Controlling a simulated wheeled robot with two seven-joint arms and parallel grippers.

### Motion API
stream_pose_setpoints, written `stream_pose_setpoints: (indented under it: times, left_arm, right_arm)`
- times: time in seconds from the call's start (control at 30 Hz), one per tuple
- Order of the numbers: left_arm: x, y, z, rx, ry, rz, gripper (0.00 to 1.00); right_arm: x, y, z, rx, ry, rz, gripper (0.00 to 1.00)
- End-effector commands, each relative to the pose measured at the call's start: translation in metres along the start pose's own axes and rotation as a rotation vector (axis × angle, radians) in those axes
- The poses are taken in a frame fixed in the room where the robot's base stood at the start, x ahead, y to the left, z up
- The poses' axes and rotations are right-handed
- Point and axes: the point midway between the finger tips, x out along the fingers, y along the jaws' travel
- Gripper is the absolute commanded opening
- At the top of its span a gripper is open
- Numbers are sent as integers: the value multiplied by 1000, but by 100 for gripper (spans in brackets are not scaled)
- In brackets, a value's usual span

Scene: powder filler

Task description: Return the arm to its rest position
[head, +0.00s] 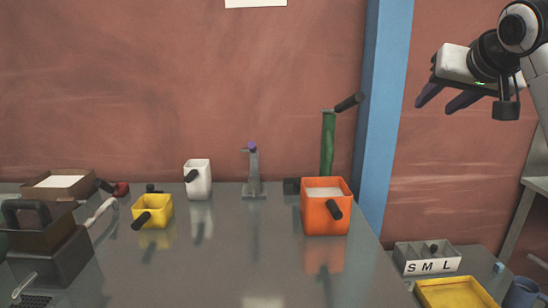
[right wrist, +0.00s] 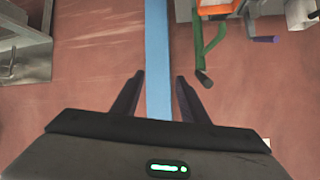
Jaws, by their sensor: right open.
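My right gripper (head: 441,97) is raised in the upper right of the head view, well above the table and in front of the wall. Its two dark fingers are apart with nothing between them. In the right wrist view the open fingers (right wrist: 160,95) show against the blue post and red wall. My left gripper is not in the head view.
The grey table (head: 262,270) holds an orange container (head: 317,222), a green stand (head: 328,145), a yellow container (head: 158,212), a white container (head: 198,178) and a grey stand (head: 253,175). A sorting box (head: 418,266) and yellow tray (head: 452,292) lie at lower right. A blue post (head: 383,110) stands behind.

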Motion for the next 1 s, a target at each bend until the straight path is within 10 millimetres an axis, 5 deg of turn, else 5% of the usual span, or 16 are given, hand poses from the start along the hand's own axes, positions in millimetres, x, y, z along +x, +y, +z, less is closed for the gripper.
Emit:
stream_pose_setpoints:
  times: [0.4,0.67,1.0]
  left_arm:
    - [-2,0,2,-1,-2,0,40]
    - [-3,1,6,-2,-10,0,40]
    - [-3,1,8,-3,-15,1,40]
  right_arm:
    - [-34,183,-24,122,61,283,40]
    - [-74,278,-27,189,93,439,40]
    - [19,279,46,-50,37,471,40]
